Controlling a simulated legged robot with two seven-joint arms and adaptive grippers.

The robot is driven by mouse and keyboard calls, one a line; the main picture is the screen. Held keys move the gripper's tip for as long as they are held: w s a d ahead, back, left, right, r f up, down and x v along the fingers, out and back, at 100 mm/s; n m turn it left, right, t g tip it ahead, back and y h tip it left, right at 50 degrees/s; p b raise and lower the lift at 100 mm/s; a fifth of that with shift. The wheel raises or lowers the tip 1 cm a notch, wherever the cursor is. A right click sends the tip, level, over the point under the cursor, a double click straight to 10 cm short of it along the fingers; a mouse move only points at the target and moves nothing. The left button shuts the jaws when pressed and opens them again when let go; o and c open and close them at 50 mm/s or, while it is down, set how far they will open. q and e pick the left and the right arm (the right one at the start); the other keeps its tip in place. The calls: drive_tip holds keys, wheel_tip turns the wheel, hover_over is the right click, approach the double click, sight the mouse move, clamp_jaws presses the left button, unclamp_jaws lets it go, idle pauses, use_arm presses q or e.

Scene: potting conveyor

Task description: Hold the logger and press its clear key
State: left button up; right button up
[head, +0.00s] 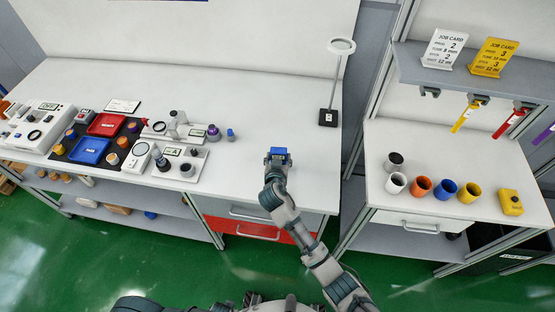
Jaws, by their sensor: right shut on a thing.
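The logger (279,152), a small blue device with a small dark display on its upper face, is at the front part of the white bench, right of the instruments. My right gripper (276,164) is shut on it from the near side; its fingers are small in view and partly merge with the device. The clear key is too small to make out. I cannot tell whether the logger touches the bench top or is held just above it. My left gripper is not in view.
A ring lamp on a black base (328,118) stands to the right on the bench (255,100). Red (106,124) and blue (89,150) trays and several instruments fill the left side. Coloured pots and a yellow box (510,202) stand on the right table. The bench behind the logger is clear.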

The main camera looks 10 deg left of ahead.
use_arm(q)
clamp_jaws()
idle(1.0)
